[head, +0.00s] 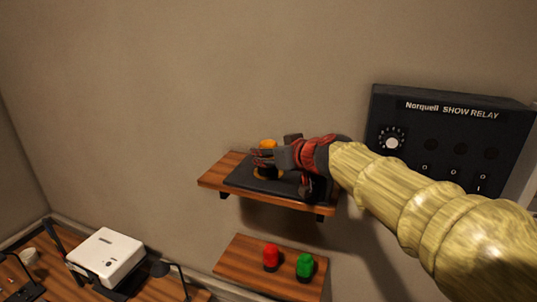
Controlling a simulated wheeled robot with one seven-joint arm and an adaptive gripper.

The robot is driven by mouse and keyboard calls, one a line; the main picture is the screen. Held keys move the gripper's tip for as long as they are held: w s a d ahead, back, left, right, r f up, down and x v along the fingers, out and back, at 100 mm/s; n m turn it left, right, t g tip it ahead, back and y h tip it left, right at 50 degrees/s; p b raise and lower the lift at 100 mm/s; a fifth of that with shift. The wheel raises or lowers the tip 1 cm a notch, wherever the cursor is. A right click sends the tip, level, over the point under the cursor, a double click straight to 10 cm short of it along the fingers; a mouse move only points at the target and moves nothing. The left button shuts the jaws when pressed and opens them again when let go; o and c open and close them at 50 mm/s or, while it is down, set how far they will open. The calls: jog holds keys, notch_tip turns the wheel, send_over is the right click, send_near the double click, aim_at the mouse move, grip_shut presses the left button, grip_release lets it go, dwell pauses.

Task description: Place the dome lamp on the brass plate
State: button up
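An orange dome lamp (268,144) is on the upper shelf side, at the black base (245,181). My gripper (264,158) reaches in from the right, and its fingers overlap the lamp's middle. The lamp's orange top shows above the fingers. A yellowish, brass-like edge (262,177) shows low beneath the lamp; whether it is the brass plate, and whether the lamp touches it, I cannot tell. The fingers hide most of the lamp's body, so their grip on it is unclear.
The upper wooden shelf (211,180) is fixed to the wall. A lower shelf (240,258) holds a red dome lamp (271,255) and a green one (305,264). A black Norquell relay box (400,122) is at right. A white device (106,254) stands on the desk at lower left.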

jog(key=o, duration=0.4)
jog(key=shift+r, duration=0.2)
jog(key=b+v, duration=0.2)
jog(key=v, duration=1)
jog(key=shift+f, duration=0.1)
